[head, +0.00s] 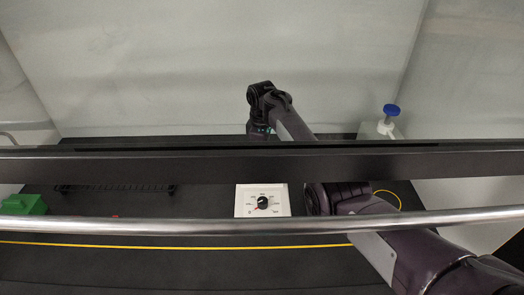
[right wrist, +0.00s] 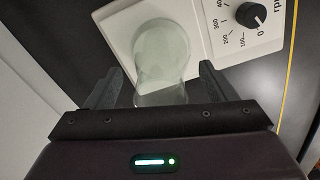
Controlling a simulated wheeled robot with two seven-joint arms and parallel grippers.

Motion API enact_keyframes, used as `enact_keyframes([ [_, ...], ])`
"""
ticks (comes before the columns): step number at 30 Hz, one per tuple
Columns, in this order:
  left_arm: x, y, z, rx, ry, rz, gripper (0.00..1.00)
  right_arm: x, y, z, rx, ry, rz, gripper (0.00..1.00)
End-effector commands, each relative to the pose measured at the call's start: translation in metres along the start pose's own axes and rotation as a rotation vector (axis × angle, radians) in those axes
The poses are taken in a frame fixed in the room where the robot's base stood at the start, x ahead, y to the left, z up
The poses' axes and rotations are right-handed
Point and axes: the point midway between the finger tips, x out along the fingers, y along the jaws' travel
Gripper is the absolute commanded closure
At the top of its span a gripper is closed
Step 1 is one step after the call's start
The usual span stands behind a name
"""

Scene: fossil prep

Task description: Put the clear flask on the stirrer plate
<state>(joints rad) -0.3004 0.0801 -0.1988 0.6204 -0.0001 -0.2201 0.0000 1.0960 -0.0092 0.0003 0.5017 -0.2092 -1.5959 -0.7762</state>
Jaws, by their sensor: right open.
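The clear flask (right wrist: 160,48) shows in the right wrist view, its round body over the white top of the stirrer plate (right wrist: 115,18) and its neck towards me. It appears to stand on the plate, though its base contact is hard to see. My right gripper (right wrist: 161,74) is open, with one finger on each side of the flask's neck and visible gaps. In the head view the stirrer plate's front with its black knob (head: 264,211) shows below the dark bar. The bar hides the flask and most of my right gripper. My left gripper is out of view.
A dark sash bar (head: 200,163) and a metal rail (head: 130,227) cross the head view in front of the work area. A blue-capped bottle (head: 388,116) stands at back right, a green box (head: 22,204) at left. A yellow cable (head: 398,200) lies right of my arm.

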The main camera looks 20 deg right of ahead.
Motion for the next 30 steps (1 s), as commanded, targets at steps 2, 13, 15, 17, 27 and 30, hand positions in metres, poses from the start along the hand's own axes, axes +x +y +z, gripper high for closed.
enact_keyframes([
  [2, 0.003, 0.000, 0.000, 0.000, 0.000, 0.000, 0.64, -0.013, 0.001, -0.001, -0.002, 0.003, 0.004, 0.22],
  [13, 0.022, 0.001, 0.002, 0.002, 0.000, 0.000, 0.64, -0.088, 0.001, -0.001, 0.000, 0.002, 0.003, 0.22],
  [15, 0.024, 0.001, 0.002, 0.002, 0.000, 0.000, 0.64, -0.097, 0.000, 0.000, 0.000, 0.000, 0.002, 0.22],
  [17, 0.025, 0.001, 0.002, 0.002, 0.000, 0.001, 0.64, -0.104, 0.000, 0.000, 0.000, 0.001, 0.002, 0.22],
  [27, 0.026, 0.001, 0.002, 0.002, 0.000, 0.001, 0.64, -0.113, 0.000, 0.000, 0.000, -0.001, 0.000, 0.22],
  [30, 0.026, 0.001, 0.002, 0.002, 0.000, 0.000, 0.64, -0.113, 0.000, 0.000, 0.000, 0.001, 0.002, 0.22],
])
